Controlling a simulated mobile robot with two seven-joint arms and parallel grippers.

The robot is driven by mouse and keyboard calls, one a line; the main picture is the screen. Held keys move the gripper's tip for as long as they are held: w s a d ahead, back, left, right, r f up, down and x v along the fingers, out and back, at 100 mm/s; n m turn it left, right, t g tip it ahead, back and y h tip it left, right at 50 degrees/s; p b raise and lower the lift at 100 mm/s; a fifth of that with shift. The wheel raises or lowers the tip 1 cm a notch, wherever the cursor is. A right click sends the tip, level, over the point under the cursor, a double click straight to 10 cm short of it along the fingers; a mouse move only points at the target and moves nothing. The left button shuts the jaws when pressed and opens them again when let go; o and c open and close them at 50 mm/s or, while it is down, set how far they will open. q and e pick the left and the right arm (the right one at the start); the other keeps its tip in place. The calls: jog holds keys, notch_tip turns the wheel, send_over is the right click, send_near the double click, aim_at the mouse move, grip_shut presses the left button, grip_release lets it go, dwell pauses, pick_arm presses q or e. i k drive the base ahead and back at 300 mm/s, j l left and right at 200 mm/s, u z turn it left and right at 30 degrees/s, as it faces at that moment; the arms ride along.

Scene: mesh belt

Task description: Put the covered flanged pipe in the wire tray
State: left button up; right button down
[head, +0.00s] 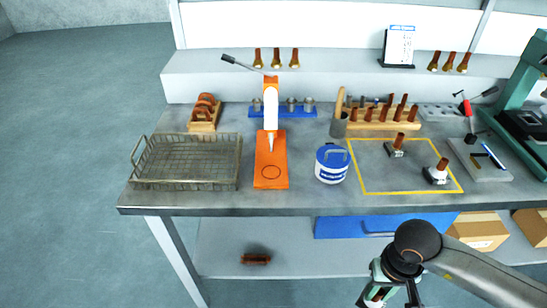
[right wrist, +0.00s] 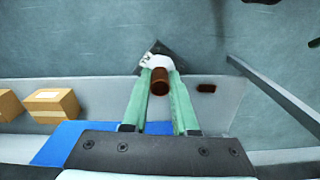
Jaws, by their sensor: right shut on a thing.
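My right gripper (head: 378,290) is low in the head view, in front of the table's front edge. In the right wrist view its green fingers (right wrist: 159,90) are shut on a covered flanged pipe (right wrist: 160,83), with a brown tube end, a white cover and a dark flange. In the head view this pipe is mostly hidden at the bottom edge. The wire tray (head: 185,181) stands empty on the left end of the table, well left of the gripper. My left gripper is not in view.
On the table (head: 215,198), an orange press (head: 271,160) and a blue-white tub (head: 332,164) stand right of the tray. A yellow outline (head: 365,192) holds two flanged pipes, one (head: 437,172) with white on it. Boxes (head: 480,232) and a brown piece (head: 256,259) lie below.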

aim_at(170, 163)
jog(key=i+j+z, duration=0.1)
jog(key=j+z, duration=0.2)
jog(key=j, duration=1.5)
jog(key=j+z, duration=0.25)
jog(key=j, duration=1.55)
jog(key=k, duration=0.05)
